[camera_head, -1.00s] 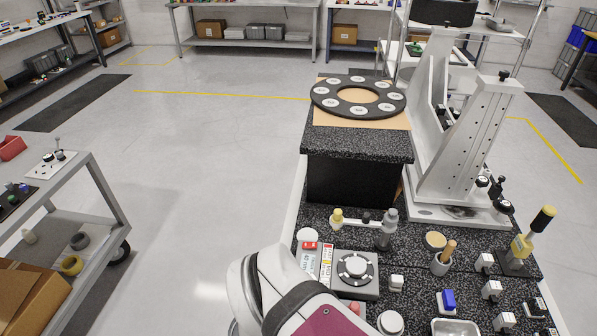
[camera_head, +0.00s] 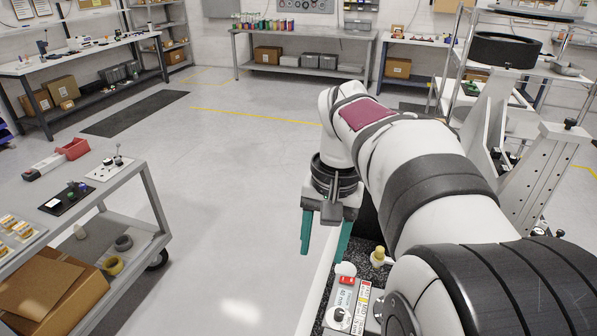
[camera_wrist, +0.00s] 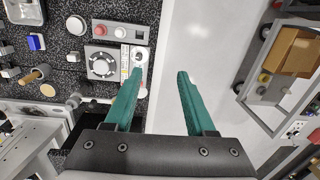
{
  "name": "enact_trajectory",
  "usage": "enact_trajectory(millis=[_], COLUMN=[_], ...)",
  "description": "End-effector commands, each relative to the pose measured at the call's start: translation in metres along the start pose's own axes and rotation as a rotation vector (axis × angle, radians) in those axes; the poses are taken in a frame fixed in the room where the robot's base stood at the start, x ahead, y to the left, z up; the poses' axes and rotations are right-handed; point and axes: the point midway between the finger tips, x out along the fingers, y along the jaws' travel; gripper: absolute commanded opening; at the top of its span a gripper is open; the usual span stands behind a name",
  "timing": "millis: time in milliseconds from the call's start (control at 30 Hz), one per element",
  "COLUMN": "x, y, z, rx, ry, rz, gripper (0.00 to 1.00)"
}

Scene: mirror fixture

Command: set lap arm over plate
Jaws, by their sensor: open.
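My gripper (camera_head: 322,252) hangs with its two teal fingers pointing down and apart, with nothing between them. In the wrist view the gripper (camera_wrist: 160,73) is above the bench's side edge, beside the control panel. A round dark plate with pale marks (camera_wrist: 103,64) sits on a square grey unit. What looks like the lap arm has a yellow knob (camera_head: 378,255) at one end and a grey post (camera_wrist: 75,100) at the other. It lies beside the plate, not over it. In the wrist view the left finger partly hides it; in the head view my arm hides most of it.
The control panel (camera_head: 347,300) with a red switch is next to the plate unit. A tall grey bracket (camera_head: 540,175) stands at the right. A cart (camera_head: 140,190) with small parts stands at the left. The floor (camera_head: 235,210) between cart and bench is clear.

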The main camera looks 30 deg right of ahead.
Motion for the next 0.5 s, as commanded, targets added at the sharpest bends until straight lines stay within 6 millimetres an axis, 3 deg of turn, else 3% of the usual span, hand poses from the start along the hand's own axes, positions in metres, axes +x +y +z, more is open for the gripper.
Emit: enact_trajectory(millis=[33,100,200,333,500], x=[-0.003,-0.004,0.004,0.015,0.032], y=[0.023,0.066,0.129,0.181,0.195], z=[-0.051,-0.112,-0.167,-0.195,-0.201], rx=[0.068,0.148,0.243,0.314,0.326], ry=[0.007,0.023,0.038,0.050,0.051], rz=[0.012,0.028,0.046,0.058,0.063], gripper=[0.55,0.55,0.55,0.55,0.55])
